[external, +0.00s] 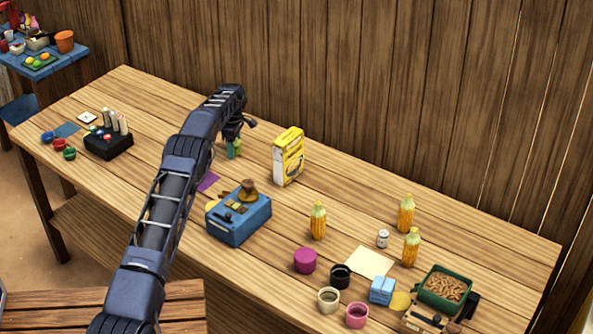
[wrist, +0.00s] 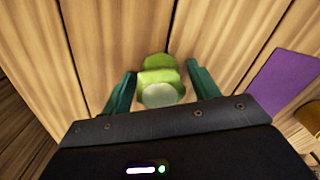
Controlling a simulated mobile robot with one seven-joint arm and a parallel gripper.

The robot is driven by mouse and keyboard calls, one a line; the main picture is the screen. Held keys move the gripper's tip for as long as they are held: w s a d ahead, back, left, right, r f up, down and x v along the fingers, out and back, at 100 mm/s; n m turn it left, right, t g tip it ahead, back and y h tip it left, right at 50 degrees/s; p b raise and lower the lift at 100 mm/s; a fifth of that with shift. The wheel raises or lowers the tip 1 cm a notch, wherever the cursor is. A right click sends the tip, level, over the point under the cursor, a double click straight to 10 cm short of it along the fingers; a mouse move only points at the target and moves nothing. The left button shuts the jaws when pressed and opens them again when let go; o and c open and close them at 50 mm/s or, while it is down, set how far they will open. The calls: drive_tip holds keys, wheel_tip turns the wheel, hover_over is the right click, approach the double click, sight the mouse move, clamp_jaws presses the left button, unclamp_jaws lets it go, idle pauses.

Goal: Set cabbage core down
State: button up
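The cabbage core (wrist: 158,82), light green with a pale round end, shows in the wrist view between the two teal fingers of my gripper (wrist: 160,80). The fingers are spread, with a narrow gap visible on each side of the core. Wooden planks lie behind it. In the external view my gripper (external: 233,149) points down, low over the table (external: 345,215), left of the yellow box. The core is hard to tell from the green fingers there. Whether it touches the table is not clear.
A purple sheet (wrist: 284,80) lies to the right in the wrist view. In the external view a yellow box (external: 288,157) stands right of my gripper and a blue device (external: 238,222) sits nearer the front. A black holder (external: 108,146) stands to the left. Table around my gripper is mostly bare.

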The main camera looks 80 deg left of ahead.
wheel_tip(320, 180, up, 12)
drive_tip(key=shift+r, duration=0.15)
idle(0.7)
